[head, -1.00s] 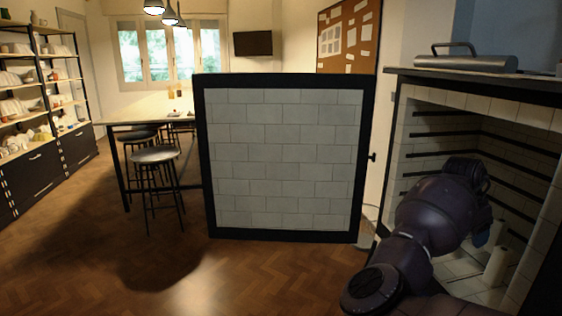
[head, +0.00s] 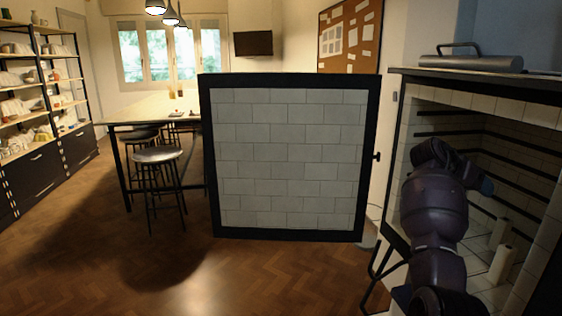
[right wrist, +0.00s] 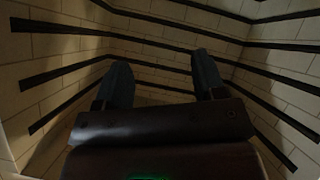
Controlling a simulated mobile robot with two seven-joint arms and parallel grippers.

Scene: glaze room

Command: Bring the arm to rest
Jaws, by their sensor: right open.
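My right arm reaches up from the lower right of the head view, in front of and partly inside the open kiln (head: 399,160). My right gripper (head: 487,186) is mostly hidden behind the arm's wrist, with only a bluish fingertip showing. In the right wrist view my right gripper (right wrist: 161,76) has its two fingers wide apart, with nothing between them. They face the kiln's tiled inner walls and dark ledges. My left gripper is not in view.
The kiln door (head: 288,158) stands wide open left of the arm. Pale posts (head: 501,262) stand on the kiln floor. A metal handled piece (head: 471,63) is on the kiln top. Stools (head: 158,156), a table (head: 150,110) and shelves (head: 50,100) are farther left. The wooden floor in front is clear.

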